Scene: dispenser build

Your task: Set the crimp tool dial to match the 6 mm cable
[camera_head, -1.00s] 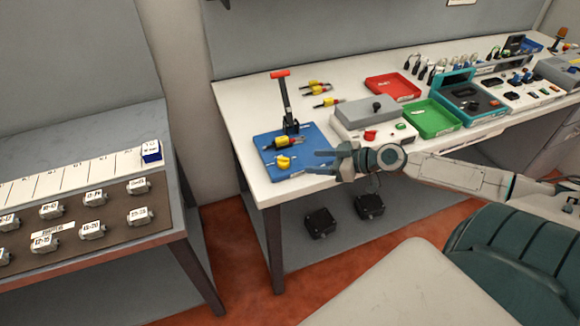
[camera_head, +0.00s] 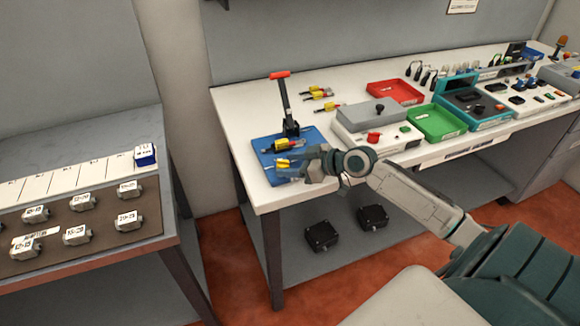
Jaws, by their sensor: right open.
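The crimp tool (camera_head: 286,105) stands on a blue mat (camera_head: 262,149), with a black upright lever and a red handle on top. A small yellow dial-like part (camera_head: 282,163) sits on the mat's front part, partly hidden by my right gripper. My right gripper (camera_head: 298,165) is open, reaching in from the right, with its fingertips beside the yellow part. I cannot tell whether they touch it. The dial's setting is too small to read. My left gripper is not in view.
Several yellow-and-red cable pieces (camera_head: 320,96) lie behind the mat. A grey-topped box with a red knob (camera_head: 375,137), a red tray (camera_head: 395,92) and a green tray (camera_head: 437,122) stand to the right. A side table (camera_head: 90,253) with labelled blocks is at left.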

